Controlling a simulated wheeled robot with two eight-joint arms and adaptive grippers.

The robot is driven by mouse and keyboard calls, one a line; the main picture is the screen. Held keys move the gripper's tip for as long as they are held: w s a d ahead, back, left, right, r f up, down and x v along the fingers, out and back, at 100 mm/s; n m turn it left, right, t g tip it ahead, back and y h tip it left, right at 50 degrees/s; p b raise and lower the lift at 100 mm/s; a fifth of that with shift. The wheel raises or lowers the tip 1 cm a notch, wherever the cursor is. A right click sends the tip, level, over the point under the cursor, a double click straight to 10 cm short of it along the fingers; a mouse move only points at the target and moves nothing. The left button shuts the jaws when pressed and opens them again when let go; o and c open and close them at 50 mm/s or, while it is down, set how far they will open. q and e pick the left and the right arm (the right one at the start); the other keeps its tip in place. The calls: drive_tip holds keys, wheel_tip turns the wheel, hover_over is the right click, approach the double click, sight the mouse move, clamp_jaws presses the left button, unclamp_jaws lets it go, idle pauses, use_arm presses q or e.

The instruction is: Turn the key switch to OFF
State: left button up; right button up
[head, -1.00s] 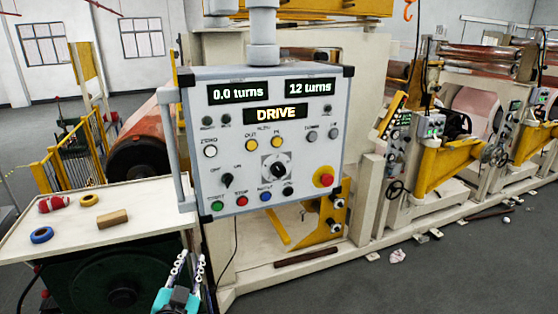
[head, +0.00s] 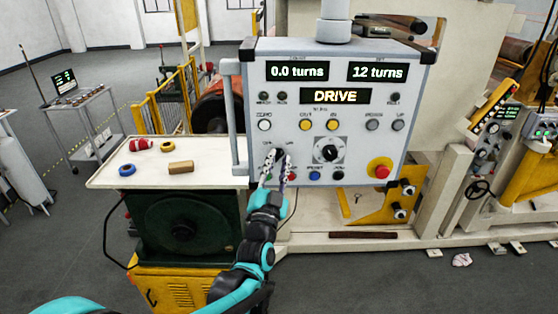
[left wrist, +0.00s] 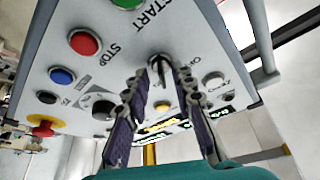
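The grey control panel (head: 410,95) fills the middle of the head view, with displays reading "0.0 turns", "12 turns" and "DRIVE". My left gripper (head: 278,157) is in front of its lower left part and hides the key switch there. In the left wrist view the key switch (left wrist: 160,68) shows as a round metal collar with a dark key or handle, near the STOP and START buttons. My left gripper (left wrist: 161,88) is open there, its fingertips on either side of the key switch. I cannot tell whether they touch it. My right gripper is not in view.
A red emergency button (head: 381,169) and a black dial (head: 328,150) sit right of the gripper. A red STOP button (left wrist: 84,42) and green START button (left wrist: 126,3) lie close by. A grey side handle (head: 237,120) and a cream table (head: 215,174) are at left.

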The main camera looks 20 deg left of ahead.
use_arm(q)
drive_tip(key=shift+w+a+r, duration=0.1)
drive_tip(key=shift+w+a, duration=0.05)
drive_tip(key=shift+w, duration=0.05)
clamp_jaws()
drive_tip(key=shift+n+y, duration=0.3)
drive_tip(key=shift+n, duration=0.3)
drive_tip(key=shift+n+y+b, duration=0.4)
drive_tip(key=shift+n+b, duration=0.2)
drive_tip(key=shift+n, duration=0.3)
drive_tip(key=n, duration=0.1)
drive_tip(key=n+y, duration=0.1)
drive_tip(key=n+y+b, duration=0.1)
drive_tip(key=shift+d+n, duration=0.25)
drive_tip(key=shift+n, duration=0.15)
drive_tip(key=n+y, duration=0.1)
drive_tip(key=n, duration=0.1)
drive_tip(key=n+y, duration=0.1)
drive_tip(key=n, duration=0.2)
drive_tip(key=shift+g+y+b, duration=0.3)
drive_tip(key=shift+g+b, duration=0.05)
drive_tip(key=shift+g, duration=0.05)
drive_tip(key=shift+d+n+g+y, duration=0.1)
drive_tip(key=shift+n+g+y, duration=0.45)
drive_tip(key=shift+n, duration=0.85)
drive_tip(key=shift+n+g+y, duration=0.25)
drive_tip(key=shift+n+y, duration=0.6)
drive_tip(key=shift+n, duration=0.55)
